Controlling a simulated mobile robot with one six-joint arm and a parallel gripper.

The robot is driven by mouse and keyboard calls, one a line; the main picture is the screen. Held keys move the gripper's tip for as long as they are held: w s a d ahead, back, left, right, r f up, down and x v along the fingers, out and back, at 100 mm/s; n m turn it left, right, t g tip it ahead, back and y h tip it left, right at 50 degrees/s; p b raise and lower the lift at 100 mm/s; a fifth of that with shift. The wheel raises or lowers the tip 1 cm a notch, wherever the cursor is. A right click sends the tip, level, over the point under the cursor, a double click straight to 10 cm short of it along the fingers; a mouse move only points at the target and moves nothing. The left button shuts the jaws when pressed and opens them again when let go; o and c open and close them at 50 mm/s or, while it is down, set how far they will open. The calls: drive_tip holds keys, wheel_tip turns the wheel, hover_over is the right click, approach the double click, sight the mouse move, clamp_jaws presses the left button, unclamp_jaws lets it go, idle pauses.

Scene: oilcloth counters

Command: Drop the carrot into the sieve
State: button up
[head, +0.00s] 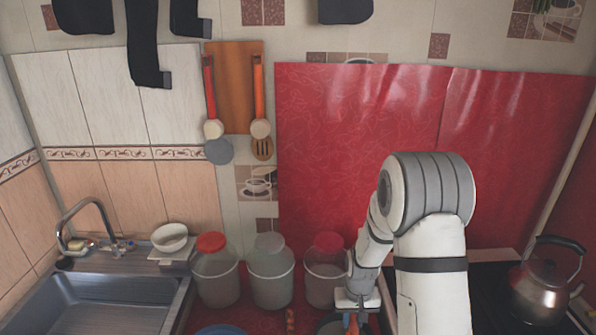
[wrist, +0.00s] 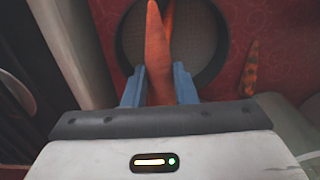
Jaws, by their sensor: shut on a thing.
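My gripper (wrist: 158,88) is shut on an orange carrot (wrist: 156,48), which sits between its blue fingers. In the wrist view the carrot's far end overlaps the round, dark-rimmed sieve (wrist: 200,45). A second orange shape (wrist: 168,14) shows behind the held carrot within the sieve's outline; I cannot tell exactly what it is. In the head view my gripper (head: 353,322) is low at the bottom edge, beside the partly hidden sieve (head: 327,327). The held carrot is hardly visible there.
Another orange, carrot-like thing (wrist: 250,68) lies on the red cloth right of the sieve; it also shows in the head view (head: 290,320). Several red- or grey-lidded buckets (head: 270,283) stand behind. A blue dish (head: 221,330) is left, a kettle (head: 543,290) right.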

sight(353, 321)
drive_tip(key=shift+f, duration=0.2)
drive_tip(key=o, duration=1.1)
drive_tip(key=shift+c, duration=0.2)
drive_tip(key=shift+r+b, duration=0.65)
drive_tip(key=shift+r, duration=3.25)
drive_tip(key=shift+r, duration=0.25)
drive_tip(key=s+r+t, duration=0.3)
drive_tip(key=s+r, duration=1.4)
drive_tip(key=s, duration=0.5)
drive_tip(key=shift+r, duration=0.15)
